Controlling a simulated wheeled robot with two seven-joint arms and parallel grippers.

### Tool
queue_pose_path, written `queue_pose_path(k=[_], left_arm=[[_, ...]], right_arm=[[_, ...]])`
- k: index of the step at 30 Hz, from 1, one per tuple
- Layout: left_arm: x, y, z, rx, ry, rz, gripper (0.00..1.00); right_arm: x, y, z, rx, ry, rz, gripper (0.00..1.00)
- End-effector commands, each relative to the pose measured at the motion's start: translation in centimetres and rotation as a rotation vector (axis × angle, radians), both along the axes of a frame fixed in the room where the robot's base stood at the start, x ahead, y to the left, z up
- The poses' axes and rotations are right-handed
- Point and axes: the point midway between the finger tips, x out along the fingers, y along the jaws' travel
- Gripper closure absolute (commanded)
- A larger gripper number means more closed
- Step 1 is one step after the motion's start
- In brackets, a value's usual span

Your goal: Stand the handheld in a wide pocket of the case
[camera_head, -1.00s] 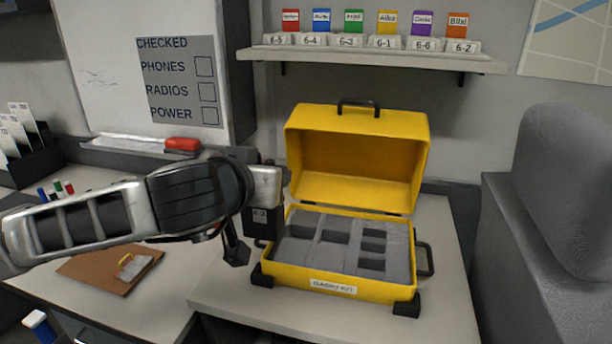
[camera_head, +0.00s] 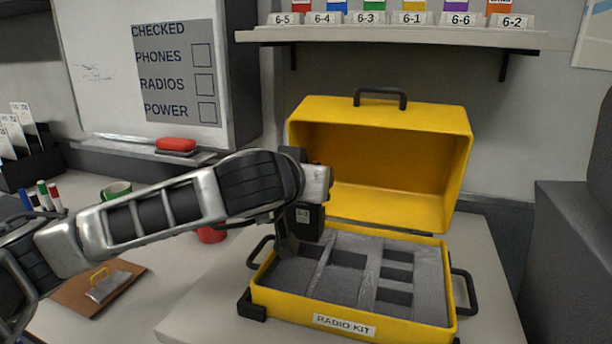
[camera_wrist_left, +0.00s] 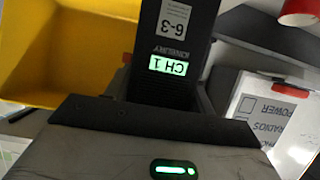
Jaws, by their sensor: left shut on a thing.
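The yellow case (camera_head: 343,322) stands open on the counter, lid (camera_head: 400,113) raised at the back. Its grey foam insert (camera_head: 430,275) has wider pockets at left and middle and several small ones at right. My left gripper (camera_head: 300,215) is shut on the black handheld (camera_head: 309,222), upright at the case's left rear. I cannot tell whether its lower end is inside a pocket. In the left wrist view the handheld (camera_wrist_left: 180,48) shows a "6-3" label and a lit "CH 1" screen. My right gripper is not in view.
A shelf (camera_head: 400,37) with numbered holders is above the lid. The case's side handles (camera_head: 465,290) stick out. A red cup (camera_head: 211,234), a green mug (camera_head: 116,190) and a brown clipboard (camera_head: 75,300) are on the left. A grey seat (camera_head: 585,230) is at right.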

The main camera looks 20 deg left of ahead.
Motion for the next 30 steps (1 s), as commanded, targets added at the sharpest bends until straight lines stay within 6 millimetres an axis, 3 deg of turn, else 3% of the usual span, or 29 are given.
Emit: queue_pose_path(k=[30], left_arm=[[0.0,0.0,-4.6,0.000,-0.002,0.000,0.75]], right_arm=[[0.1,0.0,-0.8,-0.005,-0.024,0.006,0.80]])
